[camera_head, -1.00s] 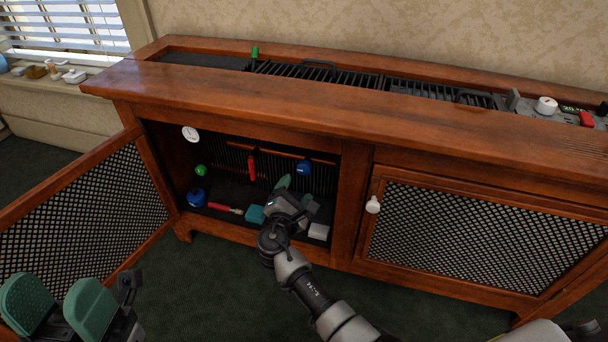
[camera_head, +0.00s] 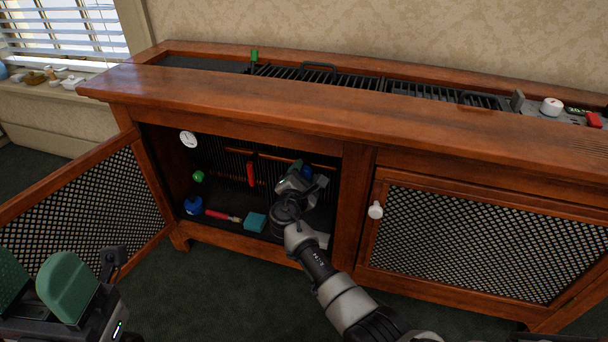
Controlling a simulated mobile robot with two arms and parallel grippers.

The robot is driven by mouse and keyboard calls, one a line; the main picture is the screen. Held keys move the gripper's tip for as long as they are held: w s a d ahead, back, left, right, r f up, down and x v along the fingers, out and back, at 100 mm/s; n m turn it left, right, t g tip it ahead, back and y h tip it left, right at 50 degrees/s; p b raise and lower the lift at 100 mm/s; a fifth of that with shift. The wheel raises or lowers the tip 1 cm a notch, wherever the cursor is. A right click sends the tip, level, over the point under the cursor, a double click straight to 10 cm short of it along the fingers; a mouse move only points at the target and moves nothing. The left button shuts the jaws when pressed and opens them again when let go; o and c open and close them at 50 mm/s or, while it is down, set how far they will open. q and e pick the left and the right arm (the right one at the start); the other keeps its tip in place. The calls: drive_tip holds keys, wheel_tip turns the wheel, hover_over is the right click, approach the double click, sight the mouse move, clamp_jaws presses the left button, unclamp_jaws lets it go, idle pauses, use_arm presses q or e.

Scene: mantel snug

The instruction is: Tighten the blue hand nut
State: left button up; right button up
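The blue hand nut (camera_head: 307,172) is on the back wall inside the open left cabinet bay, below a copper-coloured pipe. It is mostly hidden by my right gripper (camera_head: 297,170), which is inside the bay right at the nut. The fingertips are largely hidden by the gripper body, so I cannot tell whether they touch or grip the nut. My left gripper (camera_head: 38,280) is at the lower left, outside the cabinet, with its two green finger pads apart and nothing between them.
In the bay are a red handle (camera_head: 251,173), a green knob (camera_head: 198,176), a white gauge (camera_head: 188,139), a blue round object (camera_head: 194,205), a red-handled tool (camera_head: 222,216) and a teal block (camera_head: 255,222). The open left door (camera_head: 85,205) swings outward; the right door (camera_head: 470,240) is closed.

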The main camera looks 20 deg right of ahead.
drive_tip(key=c, duration=0.5)
drive_tip(key=shift+f, duration=0.1)
